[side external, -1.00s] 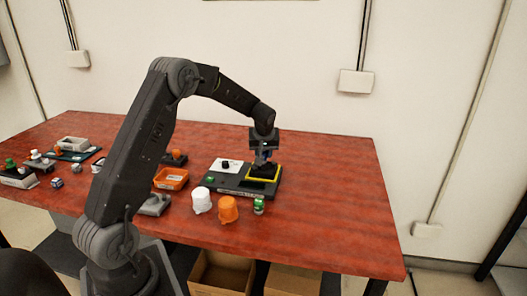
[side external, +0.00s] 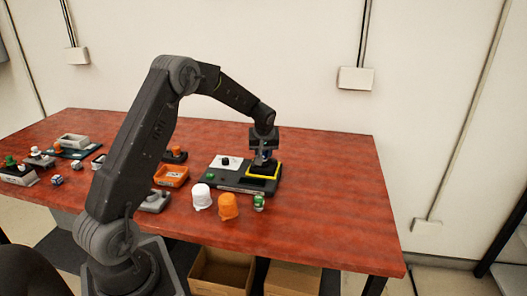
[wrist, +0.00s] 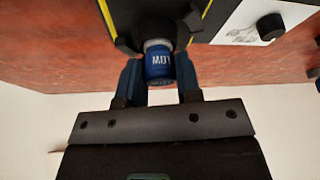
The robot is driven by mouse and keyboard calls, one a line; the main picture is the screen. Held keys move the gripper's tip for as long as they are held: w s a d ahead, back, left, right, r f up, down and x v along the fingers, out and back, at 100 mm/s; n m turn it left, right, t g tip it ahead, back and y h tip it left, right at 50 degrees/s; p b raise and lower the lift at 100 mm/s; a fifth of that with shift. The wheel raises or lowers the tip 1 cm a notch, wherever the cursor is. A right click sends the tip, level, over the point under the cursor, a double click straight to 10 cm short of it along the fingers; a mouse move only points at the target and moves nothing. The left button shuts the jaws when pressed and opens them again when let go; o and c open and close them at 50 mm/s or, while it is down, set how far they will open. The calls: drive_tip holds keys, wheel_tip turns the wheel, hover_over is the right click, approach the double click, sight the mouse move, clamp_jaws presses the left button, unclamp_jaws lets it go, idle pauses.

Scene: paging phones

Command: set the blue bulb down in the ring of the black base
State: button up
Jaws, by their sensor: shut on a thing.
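The blue bulb (wrist: 159,66) has a pale collar and white lettering, and sits between the two blue fingers of my gripper (wrist: 159,78) in the wrist view. My gripper (side external: 264,157) is shut on it in the side view, right over the black base (side external: 262,170). The black base lies inside a yellow-edged square on a dark board. In the wrist view the bulb's collar end is at or close against the dark base (wrist: 155,12). The ring is mostly hidden by the bulb and fingers, so I cannot tell whether the bulb is seated.
The dark board (side external: 226,187) also carries a white plate (side external: 226,163) with a black knob. A white cup (side external: 201,196), an orange cup (side external: 228,206) and a green-topped piece (side external: 259,202) stand in front. An orange tray (side external: 171,176) is left. The table's right side is clear.

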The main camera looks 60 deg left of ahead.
drive_tip(key=shift+f, duration=0.2)
idle(0.3)
drive_tip(key=o, duration=1.3)
drive_tip(key=shift+r, duration=2.95)
